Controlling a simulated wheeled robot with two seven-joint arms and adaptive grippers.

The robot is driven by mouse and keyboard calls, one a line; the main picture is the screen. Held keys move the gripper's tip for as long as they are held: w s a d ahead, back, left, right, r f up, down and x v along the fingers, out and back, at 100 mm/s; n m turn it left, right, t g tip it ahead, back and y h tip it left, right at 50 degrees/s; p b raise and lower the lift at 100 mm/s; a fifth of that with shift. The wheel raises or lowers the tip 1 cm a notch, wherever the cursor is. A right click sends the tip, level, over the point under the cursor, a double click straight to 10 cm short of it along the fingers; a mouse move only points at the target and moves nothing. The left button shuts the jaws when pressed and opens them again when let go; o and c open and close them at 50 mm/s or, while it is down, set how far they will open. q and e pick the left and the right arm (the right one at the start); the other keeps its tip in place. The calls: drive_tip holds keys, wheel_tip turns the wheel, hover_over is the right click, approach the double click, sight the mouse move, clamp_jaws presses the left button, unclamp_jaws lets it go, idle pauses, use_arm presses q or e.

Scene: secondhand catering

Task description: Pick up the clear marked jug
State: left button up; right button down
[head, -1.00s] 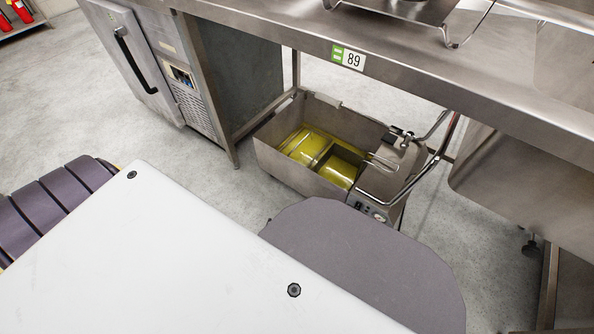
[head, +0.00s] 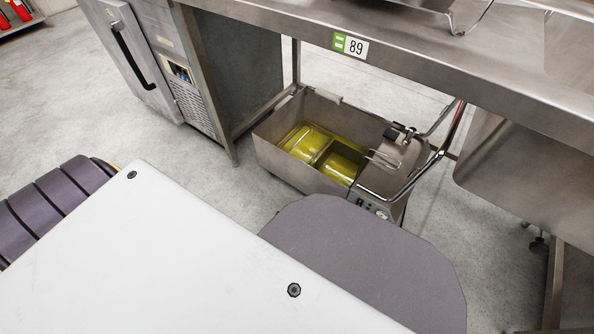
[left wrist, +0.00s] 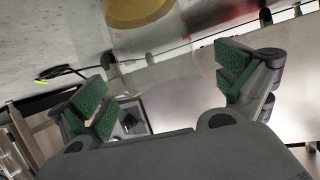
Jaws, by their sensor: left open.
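My left gripper (left wrist: 164,88) shows in the left wrist view, with green finger pads spread wide apart. It is open and nothing is clearly held between the pads. Neither gripper shows in the head view, and my right gripper is not in view.
A steel bench (head: 480,60) with an 89 label crosses the head view. Under it stands a steel fryer (head: 270,157) with yellow contents. A steel cabinet (head: 150,60) with a black handle is at left. Grey floor (head: 60,110) is open at left. A round yellowish thing (left wrist: 138,12) tops the wrist view.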

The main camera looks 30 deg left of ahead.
use_arm(q)
drive_tip(key=shift+w+d+f, duration=0.1)
drive_tip(key=shift+w, duration=0.1)
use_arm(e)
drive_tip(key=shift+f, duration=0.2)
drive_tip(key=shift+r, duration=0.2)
use_arm(q)
drive_tip(key=c, duration=1.7)
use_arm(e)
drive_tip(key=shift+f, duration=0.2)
use_arm(q)
drive_tip(key=shift+r+p, duration=0.3)
drive_tip(key=shift+r, duration=0.15)
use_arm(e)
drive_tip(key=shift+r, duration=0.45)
